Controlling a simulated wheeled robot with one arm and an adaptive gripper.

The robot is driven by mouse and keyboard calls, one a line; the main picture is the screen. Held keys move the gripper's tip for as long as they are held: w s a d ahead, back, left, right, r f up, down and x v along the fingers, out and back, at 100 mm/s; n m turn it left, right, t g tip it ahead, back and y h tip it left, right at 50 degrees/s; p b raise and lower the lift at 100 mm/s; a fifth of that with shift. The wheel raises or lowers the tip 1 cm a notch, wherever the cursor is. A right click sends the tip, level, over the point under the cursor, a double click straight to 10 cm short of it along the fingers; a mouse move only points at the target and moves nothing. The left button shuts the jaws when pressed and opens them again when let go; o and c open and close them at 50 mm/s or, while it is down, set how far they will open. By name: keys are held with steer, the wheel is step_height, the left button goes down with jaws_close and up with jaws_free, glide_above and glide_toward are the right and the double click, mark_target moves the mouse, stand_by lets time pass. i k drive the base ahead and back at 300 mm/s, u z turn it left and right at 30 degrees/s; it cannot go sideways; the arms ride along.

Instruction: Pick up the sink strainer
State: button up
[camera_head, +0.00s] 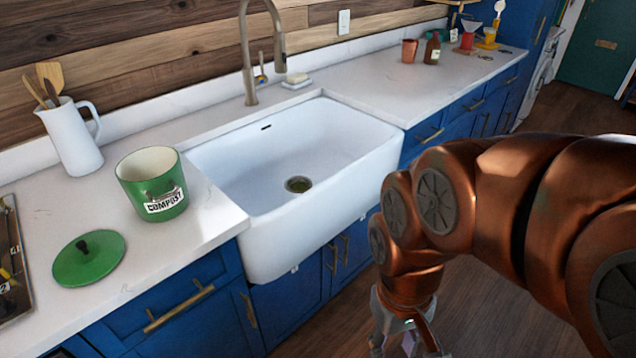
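The sink strainer (298,184) appears as a small dark round piece at the drain, in the floor of the white apron-front sink (335,215). Its fine detail is too small to tell. My gripper (408,346) hangs at the bottom of the view, in front of the blue cabinets and outside the sink, well away from the strainer. Its fingers look spread apart, with no object clearly held between them. The fingertips are cut off by the bottom edge of the picture.
A tall faucet (248,60) rises behind the sink. A green compost bin (150,182) and its lid (88,260) sit on the left counter, near a white utensil pitcher (70,140). A soap dish (297,82) stands behind the sink. The sink basin is otherwise empty.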

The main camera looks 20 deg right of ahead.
mark_target(298, 183)
steer(key=u, duration=4.7)
steer(key=k, duration=2.45)
steer(key=z, duration=0.95)
